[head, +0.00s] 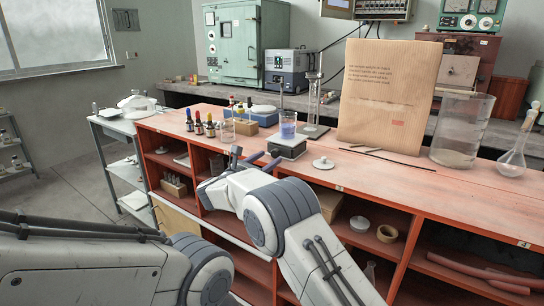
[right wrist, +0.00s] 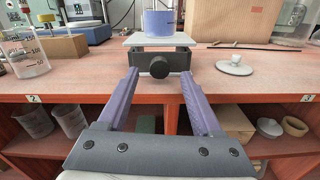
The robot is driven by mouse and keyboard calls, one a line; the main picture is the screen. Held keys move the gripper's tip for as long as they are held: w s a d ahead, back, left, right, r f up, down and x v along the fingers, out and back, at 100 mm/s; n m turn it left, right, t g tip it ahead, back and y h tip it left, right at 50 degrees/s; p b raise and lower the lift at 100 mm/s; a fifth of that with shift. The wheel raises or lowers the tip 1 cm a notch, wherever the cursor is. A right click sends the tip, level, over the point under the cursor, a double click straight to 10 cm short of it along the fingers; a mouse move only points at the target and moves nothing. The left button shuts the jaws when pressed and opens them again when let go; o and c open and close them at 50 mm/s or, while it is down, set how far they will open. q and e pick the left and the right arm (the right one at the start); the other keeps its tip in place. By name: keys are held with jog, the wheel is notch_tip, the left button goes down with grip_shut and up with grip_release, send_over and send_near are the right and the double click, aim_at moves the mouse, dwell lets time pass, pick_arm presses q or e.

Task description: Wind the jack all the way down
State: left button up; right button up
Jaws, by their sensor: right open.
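The lab jack (head: 287,150) stands near the front edge of the red bench, its pale top plate level over a dark body. In the right wrist view its round black knob (right wrist: 159,67) faces me. A beaker of blue-violet liquid (head: 288,126) stands on the top plate; its lower part also shows in the right wrist view (right wrist: 158,23). My right gripper (head: 262,160) is open, its two purple fingers (right wrist: 159,78) pointing at the jack, one to each side of the knob. The fingers look empty; I cannot tell whether the tips reach it. My left gripper is out of view.
A white lid (head: 323,163) lies right of the jack, before a brown paper packet (head: 388,92). Dropper bottles (head: 198,124) and a beaker (right wrist: 24,54) stand to the left. A large glass beaker (head: 461,130) stands farther right. Open shelves lie below the bench edge.

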aim_at(276, 154)
jog(key=shift+x, duration=1.35)
grip_shut()
jog(key=shift+f+n+b, duration=0.1)
jog(key=shift+n+b, duration=0.5)
jog(key=shift+n, duration=0.3)
jog(key=n, duration=0.3)
jog(key=shift+n, duration=0.4)
grip_release()
